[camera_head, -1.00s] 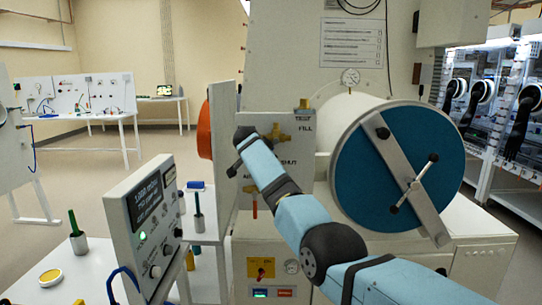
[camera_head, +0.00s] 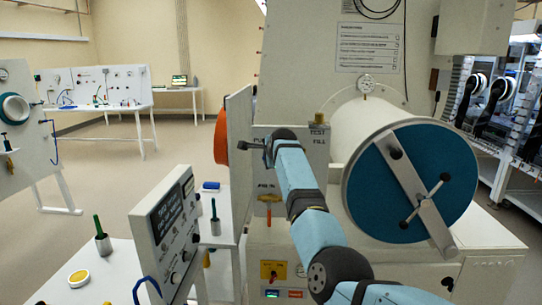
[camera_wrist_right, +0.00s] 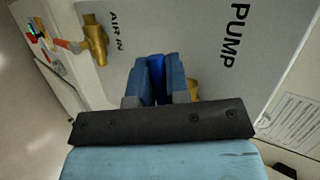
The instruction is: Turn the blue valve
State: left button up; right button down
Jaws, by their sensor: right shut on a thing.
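The blue valve's handle (camera_wrist_right: 156,78) shows in the right wrist view as a narrow blue bar between my right fingers, beside the PUMP label. Part of its brass body (camera_wrist_right: 193,89) shows to the right of the fingers. My right gripper (camera_wrist_right: 155,82) is shut on the blue handle. In the head view my right gripper (camera_head: 267,150) is at the left part of the upright valve panel (camera_head: 318,150). The arm and gripper hide the blue valve there. My left gripper is not in view.
A brass valve with an orange handle (camera_head: 268,211) sits lower on the panel; its brass body also shows in the wrist view (camera_wrist_right: 95,40). A large cylinder with a blue door (camera_head: 385,195) stands right. A control box (camera_head: 168,225) is at front left.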

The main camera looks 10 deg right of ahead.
jog(key=shift+r+m+y+p, duration=0.3)
jog(key=shift+r+p, duration=0.1)
jog(key=shift+r, duration=0.15)
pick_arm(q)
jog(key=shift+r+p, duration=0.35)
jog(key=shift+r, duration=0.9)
pick_arm(e)
jog(key=shift+r+t, duration=0.15)
jog(key=shift+t, duration=0.25)
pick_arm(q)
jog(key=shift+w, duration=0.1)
pick_arm(e)
jog(key=shift+m+y, duration=0.3)
jog(key=c, duration=1.1)
grip_release()
pick_arm(q)
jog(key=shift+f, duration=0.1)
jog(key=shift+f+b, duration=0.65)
jog(key=shift+b, duration=0.1)
pick_arm(e)
jog(key=v, duration=1.3)
jog(key=shift+s+d+r, duration=0.1)
jog(key=shift+s+r, duration=0.15)
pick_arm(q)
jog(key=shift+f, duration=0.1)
pick_arm(e)
jog(key=shift+f, duration=0.1)
